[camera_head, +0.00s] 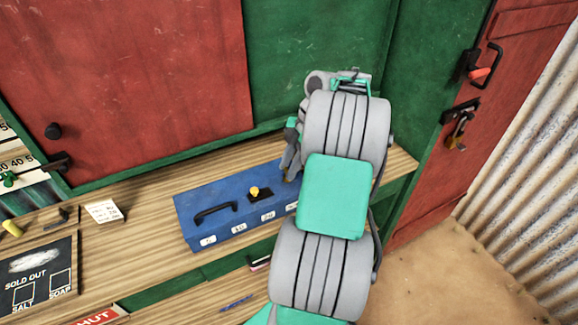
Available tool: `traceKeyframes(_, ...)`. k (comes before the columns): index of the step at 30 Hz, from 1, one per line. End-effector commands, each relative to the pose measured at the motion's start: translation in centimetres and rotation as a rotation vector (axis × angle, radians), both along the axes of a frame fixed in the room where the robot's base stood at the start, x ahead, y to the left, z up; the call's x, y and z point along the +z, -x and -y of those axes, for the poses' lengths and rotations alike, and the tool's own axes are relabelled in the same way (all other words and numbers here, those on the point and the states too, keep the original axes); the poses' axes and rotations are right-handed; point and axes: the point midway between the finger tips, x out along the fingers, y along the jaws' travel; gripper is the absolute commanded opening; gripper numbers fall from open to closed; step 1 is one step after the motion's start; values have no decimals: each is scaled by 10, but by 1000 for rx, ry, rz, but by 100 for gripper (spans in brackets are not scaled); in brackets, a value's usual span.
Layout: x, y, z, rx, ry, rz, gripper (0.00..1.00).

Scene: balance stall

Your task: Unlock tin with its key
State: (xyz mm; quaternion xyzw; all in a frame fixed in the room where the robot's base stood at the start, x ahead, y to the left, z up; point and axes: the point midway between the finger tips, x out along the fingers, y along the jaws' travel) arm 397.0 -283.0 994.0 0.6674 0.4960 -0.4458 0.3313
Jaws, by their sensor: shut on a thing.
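My gripper (288,172) is at the tin's right end, pointing down, partly covered by my arm. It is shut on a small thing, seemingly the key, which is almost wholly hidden. I cannot tell whether that thing touches the tin's lock.
The wooden counter (140,235) has a small white card (103,211) and a dark sold-out board (40,270) at left. Red and green shutters rise behind. A red door (432,180) with a latch and hanging padlock (459,132) stands at right. Sandy floor is clear.

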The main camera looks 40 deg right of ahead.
Motion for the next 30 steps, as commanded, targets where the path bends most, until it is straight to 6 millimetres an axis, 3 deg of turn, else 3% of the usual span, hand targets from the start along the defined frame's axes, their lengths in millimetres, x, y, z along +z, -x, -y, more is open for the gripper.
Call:
traceKeyframes(11, -2, 1, 0, -154, 1, 3, 0)
traceKeyframes(30, -2, 3, -2, -743, 1, 4, 0)
